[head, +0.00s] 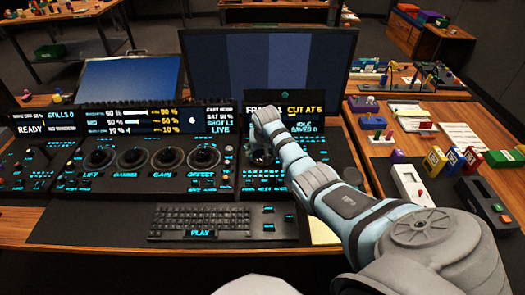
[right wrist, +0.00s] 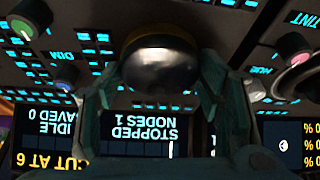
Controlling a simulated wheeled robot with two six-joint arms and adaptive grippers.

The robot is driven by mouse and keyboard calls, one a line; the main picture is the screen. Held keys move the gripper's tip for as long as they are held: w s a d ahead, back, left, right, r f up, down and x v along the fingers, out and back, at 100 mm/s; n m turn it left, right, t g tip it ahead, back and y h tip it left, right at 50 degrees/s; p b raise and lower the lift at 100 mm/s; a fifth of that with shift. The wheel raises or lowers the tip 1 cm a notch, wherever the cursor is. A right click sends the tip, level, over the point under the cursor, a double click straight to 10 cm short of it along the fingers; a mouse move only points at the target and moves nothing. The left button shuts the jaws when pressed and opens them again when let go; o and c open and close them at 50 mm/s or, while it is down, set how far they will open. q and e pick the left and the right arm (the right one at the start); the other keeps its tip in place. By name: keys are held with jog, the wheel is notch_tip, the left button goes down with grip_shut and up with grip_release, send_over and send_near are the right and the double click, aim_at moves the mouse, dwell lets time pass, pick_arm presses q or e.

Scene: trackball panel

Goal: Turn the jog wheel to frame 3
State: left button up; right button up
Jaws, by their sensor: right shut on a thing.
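My right gripper (head: 262,153) is down at the right-hand part of the control panel, below the small display. In the right wrist view its two fingers (right wrist: 161,76) stand on either side of a dark, shiny round knob with a dull gold rim, which looks like the jog wheel (right wrist: 160,65), and are shut on it. In the head view the wheel is mostly hidden by the gripper. The display (head: 303,110) reads "CUT AT 6" in yellow; its frame number is partly covered by my arm. Below it stands "IDLE SAVED 0". My left gripper is not in view.
Small coloured knobs, one green (right wrist: 31,18), and lit keys surround the wheel. A large monitor (head: 268,68) stands behind. The right side table (head: 385,150) holds several small items.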

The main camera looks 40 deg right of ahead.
jog(key=shift+o, duration=0.2)
jog(key=shift+a+r+m+g+p, duration=0.1)
jog(key=shift+m+g+p, duration=0.3)
jog(key=shift+m, duration=0.3)
jog(key=shift+w+m+h, duration=0.1)
jog(key=shift+m+h, duration=0.3)
jog(key=shift+m, duration=0.5)
jog(key=m, duration=0.1)
jog(key=m+b, duration=0.1)
jog(key=shift+f+m+g+h, duration=0.25)
jog(key=shift+m+g+h, duration=0.15)
jog(key=m+b, duration=0.1)
jog(key=b, duration=0.1)
jog(key=m+g+b, duration=0.1)
jog(key=m+b, duration=0.1)
jog(key=b, duration=0.1)
jog(key=shift+w+f+m+g+h+b, duration=0.1)
jog(key=shift+f+m+g+h+b, duration=0.05)
jog(key=shift+m+g+h+b, duration=0.15)
jog(key=shift+r+m+b, duration=0.25)
jog(key=shift+m+b, duration=0.45)
jog(key=shift+b, duration=0.35)
jog(key=shift+c, duration=0.2)
jog(key=o, duration=1.2)
